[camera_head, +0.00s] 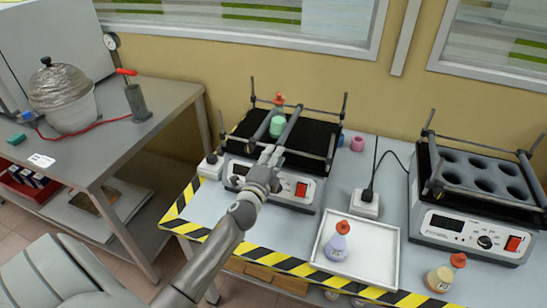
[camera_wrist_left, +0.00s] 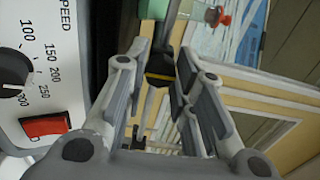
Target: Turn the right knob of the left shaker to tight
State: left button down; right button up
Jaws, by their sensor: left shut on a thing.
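The left shaker (camera_head: 308,190) stands on the table, with a black platform, upright rods and clamp bars. A flask with green liquid and a red cap (camera_head: 277,127) is held between the bars. My left gripper (camera_head: 268,162) is over the shaker's front edge, at the near end of a clamp bar. In the left wrist view, its fingers (camera_wrist_left: 162,75) are shut on a dark knob (camera_wrist_left: 160,68) below a bar. In the head view the gripper hides this knob. The knob's tightness cannot be told. My right gripper is not in view.
The left shaker's red switch (camera_wrist_left: 45,125) and speed dial (camera_wrist_left: 12,72) are close beside the gripper. A white tray (camera_head: 385,262) holds a purple flask (camera_head: 337,245). A right shaker (camera_head: 465,232), an orange flask (camera_head: 440,278) and a power socket (camera_head: 365,204) are farther right.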

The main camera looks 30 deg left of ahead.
pick_arm(q)
jog(key=shift+f, duration=0.1)
dwell(0.3)
jog(key=c, duration=1.2)
grip_release()
jog(key=shift+s, duration=0.1)
jog(key=v, duration=1.1)
jog(key=shift+s+d, duration=0.2)
jog(key=shift+s, duration=0.2)
